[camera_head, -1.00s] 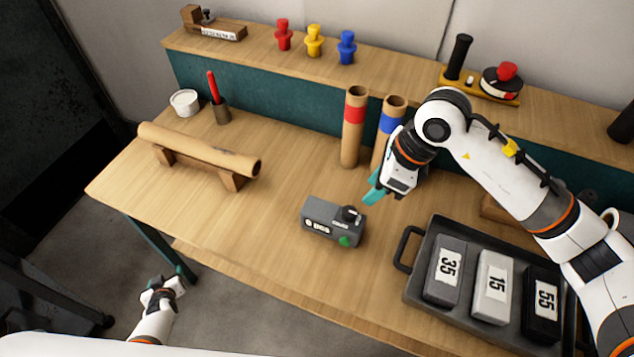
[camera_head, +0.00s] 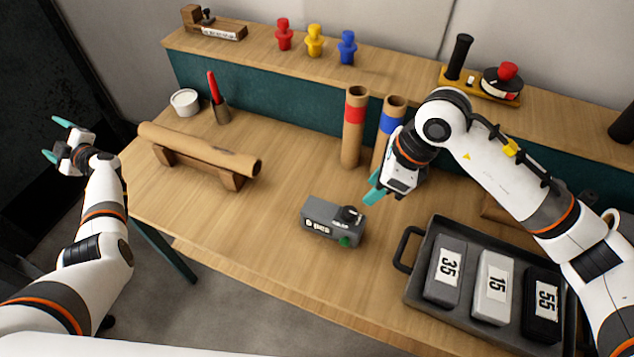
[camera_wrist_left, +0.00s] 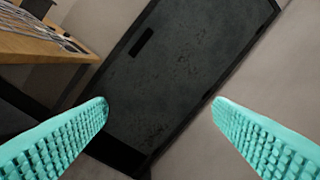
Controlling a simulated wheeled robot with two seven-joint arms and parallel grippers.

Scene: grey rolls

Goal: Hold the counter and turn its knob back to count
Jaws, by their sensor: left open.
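The counter (camera_head: 322,215) is a small grey box with a front display, a black knob (camera_head: 351,214) on its top right and a green button (camera_head: 345,242) at its front right. It stands on the bench; its digits are too small to read surely. My left gripper (camera_head: 55,138) is open and empty, beyond the bench's left edge and far from the counter. Its teal fingers stand wide apart in the left wrist view (camera_wrist_left: 160,105). My right gripper (camera_head: 372,192) points down just right of and behind the counter, apart from it; its finger gap is unclear.
A cardboard roll (camera_head: 200,150) lies on a wooden cradle left of the counter. Two upright tubes (camera_head: 354,128) stand behind it. A dark tray (camera_head: 416,286) with numbered blocks is at the right. The bench front (camera_head: 260,250) is clear.

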